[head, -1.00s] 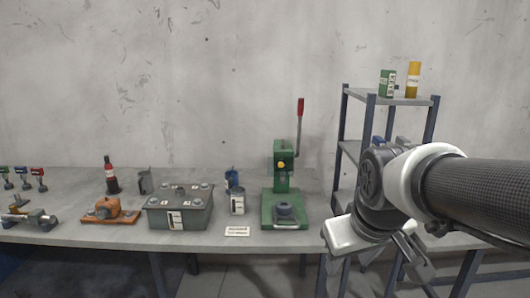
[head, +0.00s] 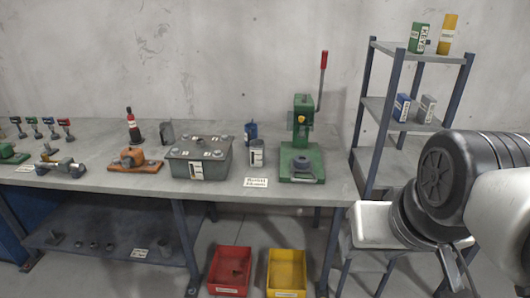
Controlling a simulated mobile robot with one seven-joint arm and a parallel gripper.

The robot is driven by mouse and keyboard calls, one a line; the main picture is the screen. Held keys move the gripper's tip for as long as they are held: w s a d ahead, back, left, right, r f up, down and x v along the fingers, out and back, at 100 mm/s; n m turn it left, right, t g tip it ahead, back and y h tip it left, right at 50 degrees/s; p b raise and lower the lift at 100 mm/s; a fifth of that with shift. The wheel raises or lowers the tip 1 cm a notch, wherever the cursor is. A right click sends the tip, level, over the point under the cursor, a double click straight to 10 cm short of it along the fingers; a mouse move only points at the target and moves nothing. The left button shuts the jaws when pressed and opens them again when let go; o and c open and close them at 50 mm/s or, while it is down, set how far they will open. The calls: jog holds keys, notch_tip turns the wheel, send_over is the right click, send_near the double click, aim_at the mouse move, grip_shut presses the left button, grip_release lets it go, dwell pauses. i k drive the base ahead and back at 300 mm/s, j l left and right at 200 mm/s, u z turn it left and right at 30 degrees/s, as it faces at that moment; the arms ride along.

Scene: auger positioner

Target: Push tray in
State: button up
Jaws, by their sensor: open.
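No part in the head view is clearly a tray. The green press (head: 302,125) with a red-tipped lever stands on the right part of the workbench. Its green base carries a dark round piece (head: 303,165); I cannot tell whether a sliding tray is there. My gripper (head: 418,258) is at the lower right, in front of the bench's right end and apart from the press. Its fingers are spread and nothing shows between them.
The workbench (head: 90,185) holds a grey box (head: 198,158), an orange tool (head: 130,158), bottles and cans. A red bin (head: 230,268) and a yellow bin (head: 286,272) are on the floor below. A shelf rack (head: 400,115) stands right, behind my arm.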

aim_at(298, 167)
jog(key=i+j, duration=0.2)
jog(key=j, duration=0.15)
jog(key=i+j, duration=0.2)
jog(key=j, duration=0.15)
jog(key=i+j, duration=0.4)
jog(key=j, duration=0.25)
jog(key=i+z, duration=0.05)
